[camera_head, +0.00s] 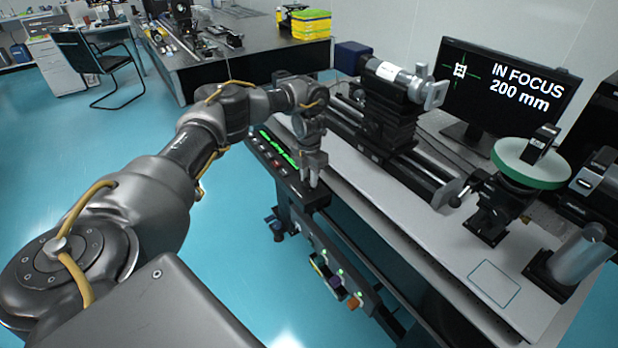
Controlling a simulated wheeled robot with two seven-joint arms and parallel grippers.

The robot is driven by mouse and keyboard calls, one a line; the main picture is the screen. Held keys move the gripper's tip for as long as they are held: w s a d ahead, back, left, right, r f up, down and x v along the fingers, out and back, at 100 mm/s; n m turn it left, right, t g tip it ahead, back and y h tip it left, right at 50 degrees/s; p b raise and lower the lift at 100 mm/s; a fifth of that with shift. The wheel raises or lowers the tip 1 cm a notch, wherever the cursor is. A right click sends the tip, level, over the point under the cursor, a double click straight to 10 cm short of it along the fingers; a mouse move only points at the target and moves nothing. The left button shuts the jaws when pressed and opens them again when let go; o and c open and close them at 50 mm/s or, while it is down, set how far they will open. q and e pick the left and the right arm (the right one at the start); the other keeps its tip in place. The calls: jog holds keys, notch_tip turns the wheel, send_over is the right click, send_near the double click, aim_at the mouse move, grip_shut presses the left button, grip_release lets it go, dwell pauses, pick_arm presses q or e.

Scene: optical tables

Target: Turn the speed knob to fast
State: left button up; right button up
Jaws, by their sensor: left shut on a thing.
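My left gripper (314,176) points down at the near right end of a black control panel (297,184). Its fingers are close together, shut on the speed knob. The knob itself is hidden by the fingers, so its pointer and the fast mark cannot be read. The panel carries a lit green display (278,148) and a row of small buttons to the left of the gripper. My right gripper is not in view.
The panel sits along the front edge of a light optical table (400,240). A rail with a camera-like instrument (392,80) stands behind the gripper. A monitor (508,88) reads "IN FOCUS 200 mm". A green-rimmed disc (530,172) stands at the right.

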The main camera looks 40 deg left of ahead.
aim_at(309, 179)
pick_arm(q)
jog(key=shift+s+f+m, duration=0.1)
jog(key=shift+m, duration=0.8)
jog(key=o, duration=1)
notch_tip(309, 179, up, 11)
jog(key=shift+p, duration=0.4)
